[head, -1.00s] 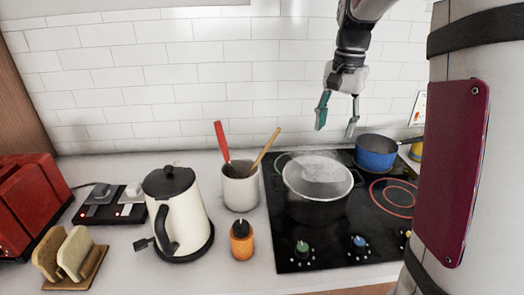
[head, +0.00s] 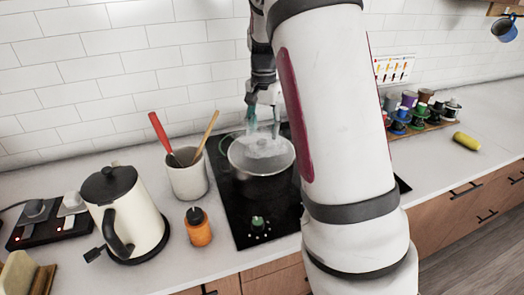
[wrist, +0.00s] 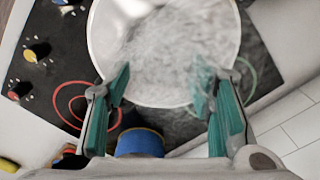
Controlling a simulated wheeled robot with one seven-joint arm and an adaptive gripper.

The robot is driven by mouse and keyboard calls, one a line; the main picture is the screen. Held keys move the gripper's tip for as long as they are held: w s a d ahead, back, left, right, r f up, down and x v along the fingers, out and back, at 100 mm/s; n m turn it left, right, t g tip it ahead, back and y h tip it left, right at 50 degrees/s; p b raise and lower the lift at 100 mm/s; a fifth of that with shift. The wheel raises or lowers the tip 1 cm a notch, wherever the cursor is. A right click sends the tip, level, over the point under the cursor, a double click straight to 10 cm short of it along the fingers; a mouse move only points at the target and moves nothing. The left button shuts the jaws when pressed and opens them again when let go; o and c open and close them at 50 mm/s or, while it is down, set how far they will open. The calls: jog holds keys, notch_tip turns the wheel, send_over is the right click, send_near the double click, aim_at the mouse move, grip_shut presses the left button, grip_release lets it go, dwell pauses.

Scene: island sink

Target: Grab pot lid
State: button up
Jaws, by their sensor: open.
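The pot lid (head: 250,162) is round and see-through with a pale rim. It covers a pot on the black stove (head: 228,200); the pot is mostly hidden beneath it. In the wrist view the lid (wrist: 165,90) fills the upper middle. My gripper (head: 264,128) is open with two teal fingers, close above the far part of the lid. In the wrist view the gripper (wrist: 160,82) has its fingers apart on either side, overlapping the lid's near edge. Nothing is between them except steam or haze; I cannot see a knob or tell contact.
A white utensil crock (head: 188,180), an orange bottle (head: 198,229) and a kettle (head: 128,222) stand left of the stove. A blue pot (wrist: 140,145) sits near the lid. A rack of cups (head: 420,118) is at right. My arm hides the stove's right side.

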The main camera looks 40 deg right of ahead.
aim_at(262, 140)
jog(key=shift+w+a+f+p, duration=0.1)
jog(key=shift+w+f+p, duration=0.1)
jog(key=shift+f, duration=0.95)
jog(key=shift+w+f+p, duration=0.1)
jog(key=shift+f+p, duration=0.1)
jog(key=shift+f, duration=0.95)
grip_shut()
